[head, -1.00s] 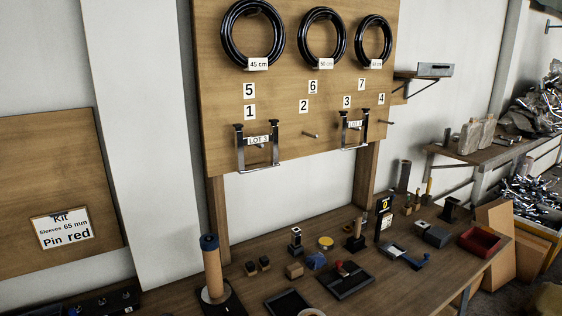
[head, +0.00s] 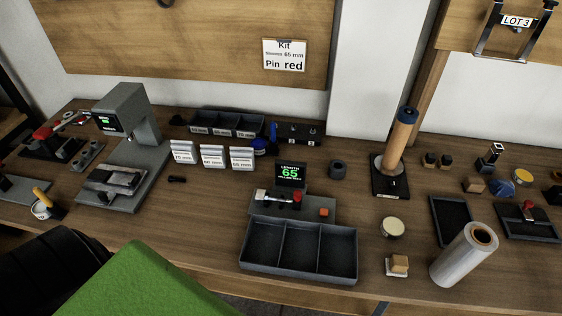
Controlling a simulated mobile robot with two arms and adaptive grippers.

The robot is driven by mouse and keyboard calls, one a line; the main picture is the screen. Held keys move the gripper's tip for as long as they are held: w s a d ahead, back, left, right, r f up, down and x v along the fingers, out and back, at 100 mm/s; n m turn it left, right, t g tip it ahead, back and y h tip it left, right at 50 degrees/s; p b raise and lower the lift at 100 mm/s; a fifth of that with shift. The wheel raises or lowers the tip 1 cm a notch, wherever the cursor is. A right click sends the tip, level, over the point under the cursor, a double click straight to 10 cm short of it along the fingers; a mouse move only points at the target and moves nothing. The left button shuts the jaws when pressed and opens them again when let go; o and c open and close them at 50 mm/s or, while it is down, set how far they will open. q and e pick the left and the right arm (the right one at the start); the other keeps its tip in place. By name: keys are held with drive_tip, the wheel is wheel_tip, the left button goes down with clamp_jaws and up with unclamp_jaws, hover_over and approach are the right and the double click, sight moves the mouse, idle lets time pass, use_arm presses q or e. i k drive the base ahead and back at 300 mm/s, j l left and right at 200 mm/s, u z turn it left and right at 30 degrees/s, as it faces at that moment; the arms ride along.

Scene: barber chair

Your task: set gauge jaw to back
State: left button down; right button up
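The gauge (head: 326,207) stands on the bench right of centre, a grey block behind a dark three-compartment tray. Its black display (head: 290,174) reads "LENGTH 65" in green. A pale metal piece, perhaps the jaw (head: 268,196), lies along the left part of the block. A red knob (head: 297,197) is beside it, and an orange button (head: 324,212) is at the right end. The jaw's exact position is too small to tell. Neither of my grippers is in view.
The tray (head: 299,279) sits along the bench's front edge. A grey press (head: 130,125) stands at left. A clear film roll (head: 466,254) and a post with a tan sleeve (head: 397,140) stand at right.

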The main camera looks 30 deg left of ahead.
sight(296, 203)
drive_tip(key=j+u, duration=0.15)
drive_tip(key=u, duration=0.55)
